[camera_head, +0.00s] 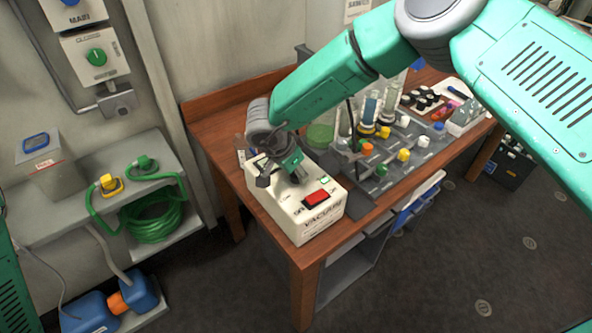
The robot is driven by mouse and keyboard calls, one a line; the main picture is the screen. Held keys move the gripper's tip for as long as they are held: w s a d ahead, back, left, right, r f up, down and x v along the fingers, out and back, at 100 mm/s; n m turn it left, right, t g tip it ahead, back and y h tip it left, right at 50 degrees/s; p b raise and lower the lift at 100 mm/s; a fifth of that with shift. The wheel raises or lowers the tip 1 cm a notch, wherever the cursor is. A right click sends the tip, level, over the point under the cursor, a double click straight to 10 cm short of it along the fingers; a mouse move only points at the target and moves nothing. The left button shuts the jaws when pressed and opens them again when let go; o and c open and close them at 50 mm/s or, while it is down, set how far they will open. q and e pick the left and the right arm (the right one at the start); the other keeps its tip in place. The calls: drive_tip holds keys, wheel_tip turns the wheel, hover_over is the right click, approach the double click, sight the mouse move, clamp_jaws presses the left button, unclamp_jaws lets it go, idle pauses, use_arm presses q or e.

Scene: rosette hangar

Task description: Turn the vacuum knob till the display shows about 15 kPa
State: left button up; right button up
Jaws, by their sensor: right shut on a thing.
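The vacuum box (310,224), cream with "VACUUM" lettering on its front, stands at the near left end of the wooden table. A red switch (317,197) is on its sloped top, with a small green patch (325,180) above it that may be the display; I cannot read a value. My right gripper (294,175) reaches down from the upper right onto the top of the box. It is shut on the vacuum knob, which its fingers mostly hide. My left gripper is out of view.
To the right of the box, a grey rack (400,150) holds coloured caps, with glass vessels (366,110) behind. A grey shelf at left carries a green hose (152,217) and yellow fitting (109,184). A green switch (96,57) is on the wall.

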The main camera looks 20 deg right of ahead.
drive_tip(key=shift+a+m+g, duration=0.1)
drive_tip(key=shift+m+g, duration=0.4)
drive_tip(key=shift+m, duration=0.8)
drive_tip(key=o, duration=1)
drive_tip(key=shift+o, duration=0.6)
drive_tip(key=shift+w, duration=0.15)
